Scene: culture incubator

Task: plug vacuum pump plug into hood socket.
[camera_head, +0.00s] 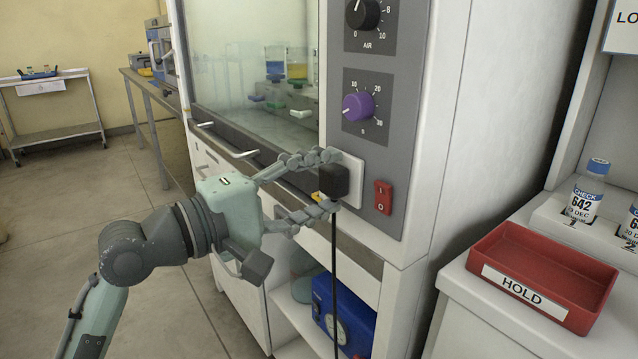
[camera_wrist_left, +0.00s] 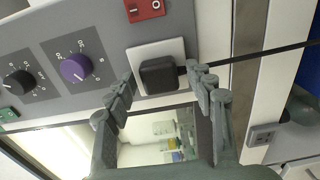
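The black vacuum pump plug (camera_head: 335,180) sits against the white hood socket plate (camera_head: 354,177) on the hood's front panel; the plate's holes are hidden behind it. In the left wrist view the plug (camera_wrist_left: 159,76) lies flat over the socket plate (camera_wrist_left: 170,48). Its black cord (camera_head: 334,270) hangs down toward the blue vacuum pump (camera_head: 345,316) on the lower shelf. My left gripper (camera_head: 329,182) is open, with one finger above the plug and one below. The wrist view shows small gaps between the fingertips (camera_wrist_left: 162,80) and the plug. My right gripper is not in view.
A red rocker switch (camera_head: 383,197) is just right of the socket plate. A purple knob (camera_head: 357,107) is above it. The hood's glass sash (camera_head: 250,70) is to the left. A red HOLD tray (camera_head: 545,270) stands on the right counter.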

